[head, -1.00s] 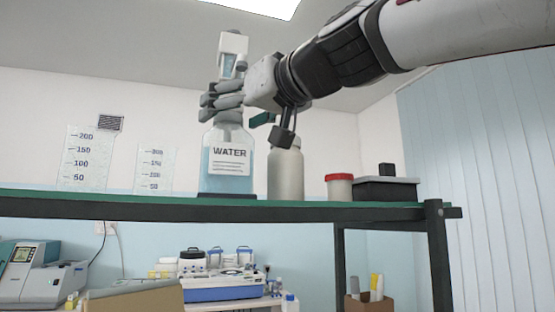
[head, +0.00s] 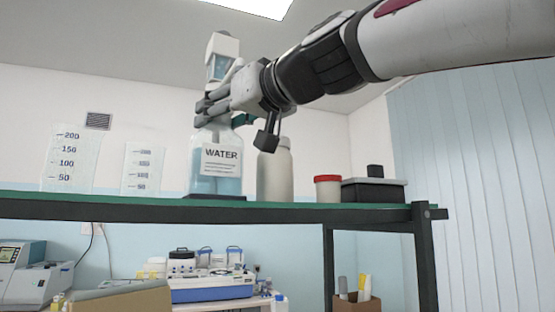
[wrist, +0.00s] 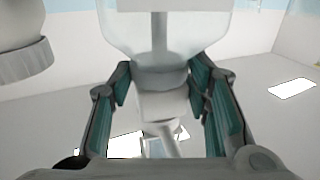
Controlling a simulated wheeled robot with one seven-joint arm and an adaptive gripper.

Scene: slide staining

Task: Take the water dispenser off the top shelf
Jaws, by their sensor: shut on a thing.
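The water dispenser (head: 222,178) is a clear bottle of bluish liquid with a WATER label and a white pump head. It is at the left-centre of the shelf top, by a dark flat base. I cannot tell whether its bottom touches that base. My gripper (head: 212,108) is shut around its neck, below the pump head, reaching in from the right. In the wrist view the dispenser (wrist: 160,40) appears upside down, its neck between both fingers of my gripper (wrist: 160,82). The top shelf (head: 130,207) is a green board with a dark edge.
A grey-white bottle (head: 274,175) stands close on the right. A large beaker (head: 70,163) and a smaller one (head: 143,170) stand left. The space above the shelf is clear.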

